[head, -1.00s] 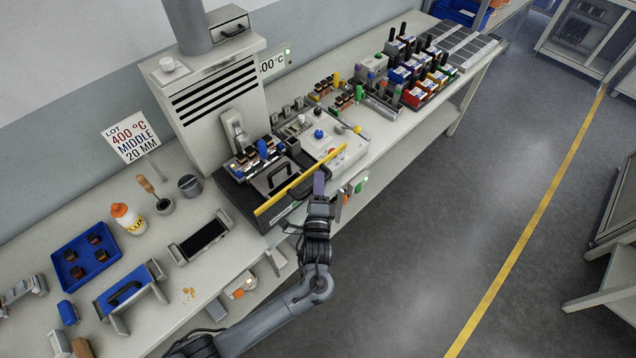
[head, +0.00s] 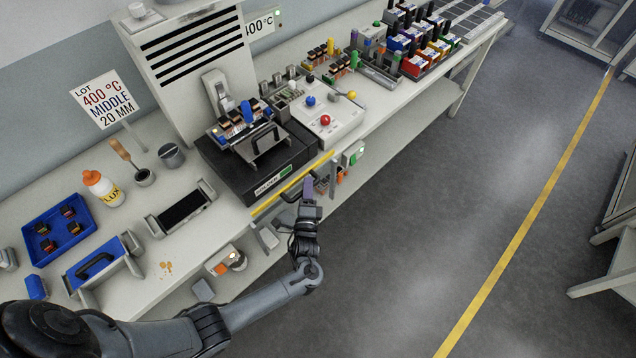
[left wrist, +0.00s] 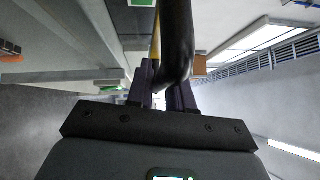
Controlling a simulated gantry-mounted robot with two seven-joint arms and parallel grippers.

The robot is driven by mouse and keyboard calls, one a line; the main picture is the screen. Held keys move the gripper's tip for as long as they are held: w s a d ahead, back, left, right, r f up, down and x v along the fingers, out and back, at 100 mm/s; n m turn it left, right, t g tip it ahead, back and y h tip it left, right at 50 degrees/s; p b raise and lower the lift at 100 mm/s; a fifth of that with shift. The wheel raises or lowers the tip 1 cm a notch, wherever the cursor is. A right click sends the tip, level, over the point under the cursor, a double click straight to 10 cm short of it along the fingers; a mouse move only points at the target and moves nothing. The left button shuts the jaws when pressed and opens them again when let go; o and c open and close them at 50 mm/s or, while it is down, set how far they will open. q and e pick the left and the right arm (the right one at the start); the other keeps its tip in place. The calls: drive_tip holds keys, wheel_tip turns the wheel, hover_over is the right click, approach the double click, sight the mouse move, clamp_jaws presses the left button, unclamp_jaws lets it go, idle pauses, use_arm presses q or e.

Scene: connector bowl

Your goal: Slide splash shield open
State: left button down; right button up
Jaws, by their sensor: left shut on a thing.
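The splash shield shows as a yellow-edged strip (head: 276,193) along the lower front of the black soldering unit (head: 237,170). The unit's front face and its green label show above the strip. My left gripper (head: 308,187) is at the strip's right part, shut on the shield's dark handle. In the left wrist view the curved black handle (left wrist: 177,45) passes at the purple-grey fingers of my left gripper (left wrist: 162,88), with part of the yellow edge behind it. The fingers partly hide behind the handle. My right gripper is not in view.
A fixture with a black handle (head: 262,143) and a row of parts sits on top of the unit. A control panel with a red button (head: 325,120) stands to its right.

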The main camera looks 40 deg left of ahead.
use_arm(q)
wheel_tip(320, 180, down, 5)
drive_tip(key=b, duration=0.2)
drive_tip(key=shift+f+b, duration=0.1)
drive_tip(key=shift+b, duration=0.3)
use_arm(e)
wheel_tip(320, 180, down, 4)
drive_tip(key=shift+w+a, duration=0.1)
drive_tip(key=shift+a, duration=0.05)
use_arm(q)
drive_tip(key=c, duration=1.1)
unclamp_jaws()
drive_tip(key=shift+s+d, duration=0.1)
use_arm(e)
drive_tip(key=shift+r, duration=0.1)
use_arm(q)
drive_tip(key=p+v, duration=0.1)
drive_tip(key=v, duration=0.9)
drive_tip(key=shift+s, duration=0.25)
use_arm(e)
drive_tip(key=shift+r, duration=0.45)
use_arm(q)
drive_tip(key=shift+d+f, duration=0.1)
drive_tip(key=shift+d, duration=0.05)
